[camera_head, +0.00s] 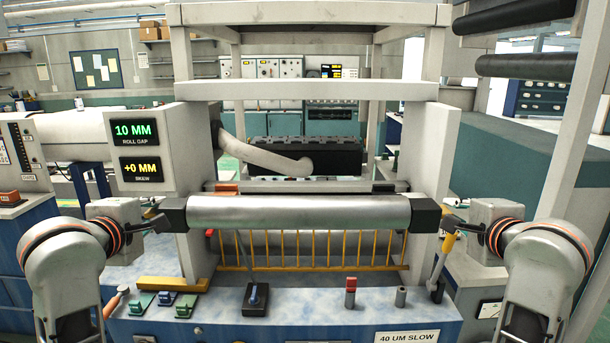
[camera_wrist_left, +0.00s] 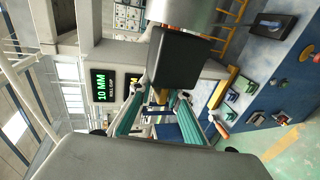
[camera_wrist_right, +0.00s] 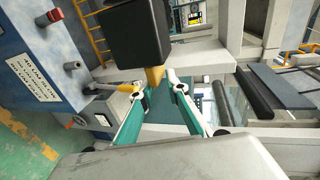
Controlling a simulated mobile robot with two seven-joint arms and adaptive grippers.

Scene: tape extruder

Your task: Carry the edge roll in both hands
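The edge roll (camera_head: 300,211) is a long silver cylinder with black end blocks. It lies level across the head view, in front of the machine's uprights. In the right wrist view, the right black end block (camera_wrist_right: 133,32) has a yellow stub (camera_wrist_right: 154,75) between the fingertips.
Behind and below the roll are a yellow barred guard (camera_head: 315,250) and a blue bench (camera_head: 320,315) with a black lever box (camera_head: 256,298), green pedals and a red-topped post (camera_head: 350,290). A display (camera_head: 138,147) reads 10 MM roll gap, +0 MM skew. Black rollers (camera_head: 525,66) stand upper right.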

